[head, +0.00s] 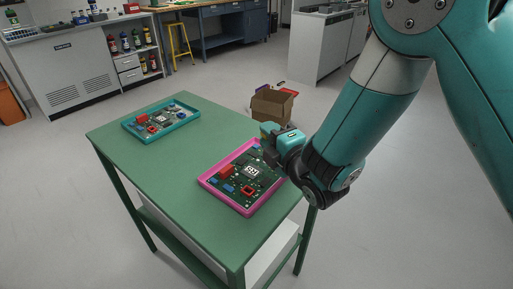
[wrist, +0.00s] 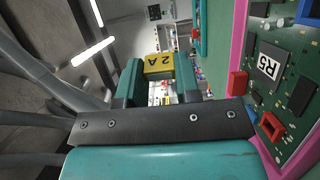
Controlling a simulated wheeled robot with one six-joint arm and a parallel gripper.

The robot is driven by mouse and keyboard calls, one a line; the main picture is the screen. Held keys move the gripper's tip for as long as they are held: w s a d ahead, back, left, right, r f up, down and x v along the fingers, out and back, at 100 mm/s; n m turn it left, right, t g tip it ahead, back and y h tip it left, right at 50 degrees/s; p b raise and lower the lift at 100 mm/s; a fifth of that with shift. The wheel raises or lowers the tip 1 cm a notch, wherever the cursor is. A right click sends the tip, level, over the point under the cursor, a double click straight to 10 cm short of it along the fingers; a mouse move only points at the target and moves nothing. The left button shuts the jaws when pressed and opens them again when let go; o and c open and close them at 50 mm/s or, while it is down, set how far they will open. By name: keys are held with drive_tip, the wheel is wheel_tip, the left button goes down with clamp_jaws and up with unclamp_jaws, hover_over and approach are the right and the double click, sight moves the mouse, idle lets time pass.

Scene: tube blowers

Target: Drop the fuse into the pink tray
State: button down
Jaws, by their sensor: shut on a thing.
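My gripper (wrist: 158,75) is shut on a yellow fuse (wrist: 159,65) marked "2 A", held between its teal fingers. In the head view my gripper (head: 270,134) is at the far right corner of the pink tray (head: 206,183), seemingly above it; the exact height is hard to tell. The pink tray lies on the green table and holds a green circuit board (head: 232,193) with red and blue parts and a white label. The wrist view shows this board's "R5" label (wrist: 268,61) and a red square socket (wrist: 271,125) at the right. My wrist hides part of the tray's right side.
A teal tray (head: 127,123) with another board is at the far left of the green table (head: 187,152). An open cardboard box (head: 272,106) is beyond the table. A yellow stool (head: 180,45), benches and cabinets stand at the back. The table between the trays is clear.

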drive_tip(key=shift+y, duration=0.3)
drive_tip(key=f+b, duration=0.1)
drive_tip(key=a+f+b, duration=0.1)
drive_tip(key=f+b, duration=0.2)
drive_tip(key=f, duration=0.1)
drive_tip(key=shift+a+b, duration=0.25)
drive_tip(key=shift+b, duration=0.1)
drive_tip(key=c, duration=0.8)
unclamp_jaws()
drive_tip(key=shift+o, duration=0.2)
